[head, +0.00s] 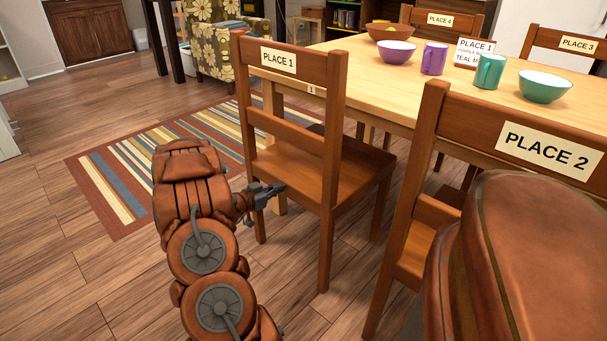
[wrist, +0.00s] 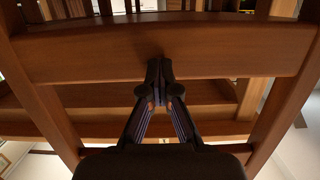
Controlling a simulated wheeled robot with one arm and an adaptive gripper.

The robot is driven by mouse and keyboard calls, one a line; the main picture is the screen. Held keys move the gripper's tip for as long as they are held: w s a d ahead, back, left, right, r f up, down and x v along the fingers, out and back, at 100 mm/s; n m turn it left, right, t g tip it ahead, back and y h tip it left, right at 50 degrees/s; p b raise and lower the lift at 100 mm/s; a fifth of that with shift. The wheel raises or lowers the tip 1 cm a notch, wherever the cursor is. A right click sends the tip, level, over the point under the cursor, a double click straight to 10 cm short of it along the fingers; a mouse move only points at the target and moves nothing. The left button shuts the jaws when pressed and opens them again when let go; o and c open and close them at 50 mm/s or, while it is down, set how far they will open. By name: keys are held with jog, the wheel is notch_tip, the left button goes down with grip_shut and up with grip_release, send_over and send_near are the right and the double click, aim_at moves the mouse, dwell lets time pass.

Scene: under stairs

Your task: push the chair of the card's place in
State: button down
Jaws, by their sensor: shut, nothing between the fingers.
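The card (head: 474,53) stands on the table and reads "PLACE 1", with smaller lines about a purple item and a teal item, partly unreadable. The wooden chair labelled PLACE 1 (head: 345,165) stands upright at the table's near left side, its seat largely out from the tabletop. My gripper (head: 270,191) is low behind this chair's back, about seat height. In the wrist view my gripper (wrist: 158,72) is shut and empty, its tips at a wooden crossbar (wrist: 225,52) of a chair. I cannot tell whether they touch it.
The table (head: 370,75) holds a purple bowl (head: 396,52), purple mug (head: 434,58), teal mug (head: 489,71), teal bowl (head: 545,86) and brown bowl (head: 390,33). The PLACE 2 chair (head: 455,115) is close on the right. A striped rug (head: 125,185) lies left; bare floor surrounds it.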

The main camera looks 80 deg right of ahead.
jog(key=shift+f+p+x, duration=0.15)
jog(key=shift+p+x, duration=0.55)
jog(key=shift+x, duration=1.35)
jog(key=shift+f+p+x, duration=0.15)
jog(key=shift+p+x, duration=0.55)
jog(key=shift+x, duration=1.3)
jog(key=shift+f+p+v, duration=0.2)
jog(key=shift+p+v, duration=0.1)
jog(key=shift+v, duration=0.95)
jog(key=shift+f+p+v, duration=0.2)
jog(key=shift+p+v, duration=0.05)
jog(key=shift+v, duration=1)
jog(key=f+p+v, duration=0.1)
jog(key=f+v, duration=0.1)
jog(key=v, duration=1)
jog(key=shift+a+f+p, duration=0.25)
jog(key=shift+p, duration=0.15)
jog(key=shift+w, duration=0.15)
